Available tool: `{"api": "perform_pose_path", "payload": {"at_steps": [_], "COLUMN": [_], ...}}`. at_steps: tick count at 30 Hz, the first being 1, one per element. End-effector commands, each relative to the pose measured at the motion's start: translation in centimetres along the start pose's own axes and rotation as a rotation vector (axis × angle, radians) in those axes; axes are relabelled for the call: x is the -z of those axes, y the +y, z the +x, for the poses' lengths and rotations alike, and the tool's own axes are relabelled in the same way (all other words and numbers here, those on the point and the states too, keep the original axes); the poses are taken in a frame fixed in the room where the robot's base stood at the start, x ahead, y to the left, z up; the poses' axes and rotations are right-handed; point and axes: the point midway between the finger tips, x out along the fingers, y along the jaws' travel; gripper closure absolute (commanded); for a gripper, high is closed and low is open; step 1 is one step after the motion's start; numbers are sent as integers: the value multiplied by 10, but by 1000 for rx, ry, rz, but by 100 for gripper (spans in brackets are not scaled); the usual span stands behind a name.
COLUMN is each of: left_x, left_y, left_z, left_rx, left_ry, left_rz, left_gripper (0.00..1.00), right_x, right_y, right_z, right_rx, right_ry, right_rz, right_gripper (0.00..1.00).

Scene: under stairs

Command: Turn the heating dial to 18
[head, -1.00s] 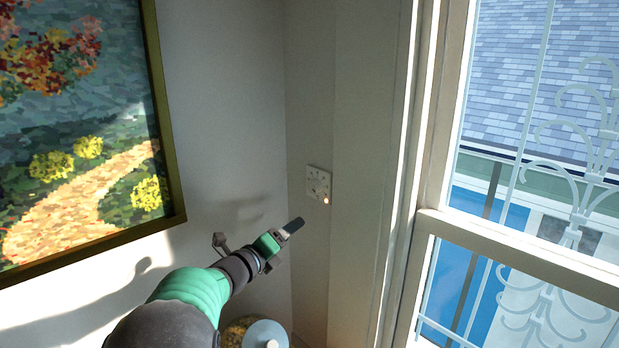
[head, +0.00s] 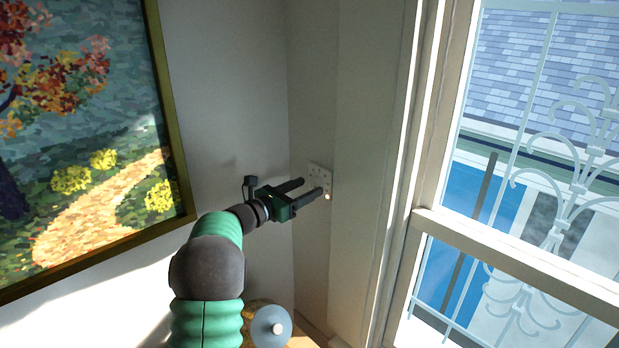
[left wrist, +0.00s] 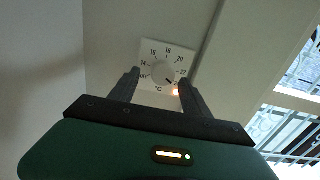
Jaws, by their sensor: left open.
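The heating dial is a white square plate (head: 321,174) on the narrow wall beside the window. In the left wrist view, the plate (left wrist: 180,53) carries numbers from 14 upward, with 18 near the top and °C below. Its round knob (left wrist: 161,71) has a dark mark pointing to the lower right, near the high end. An orange light glows at the plate's lower right corner. My left gripper (head: 310,187) is open, its fingers pointing at the plate. In the wrist view its fingertips lie either side of the knob; I cannot tell whether they touch. My right gripper is out of view.
A framed painting (head: 90,150) hangs on the left wall. The window frame (head: 425,190) stands to the right of the dial. A round lidded container (head: 271,327) stands below my left arm.

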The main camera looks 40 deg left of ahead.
Motion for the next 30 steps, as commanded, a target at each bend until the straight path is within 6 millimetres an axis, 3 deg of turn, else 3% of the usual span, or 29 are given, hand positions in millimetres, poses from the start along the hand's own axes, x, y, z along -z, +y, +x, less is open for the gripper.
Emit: {"api": "perform_pose_path", "payload": {"at_steps": [4,12,25,30], "left_x": [-2,0,1,1], "left_y": [-1,-1,0,1], "left_z": [16,18,18,18], "left_rx": [0,-1,-2,-3], "left_ry": [0,-1,0,1], "left_rz": [-1,0,-1,-4], "left_gripper": [44,44,99,100], "right_x": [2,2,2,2], "right_y": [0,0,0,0], "right_z": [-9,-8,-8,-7], "right_rx": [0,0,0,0], "right_ry": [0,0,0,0], "right_rz": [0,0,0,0], "right_gripper": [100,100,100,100]}}
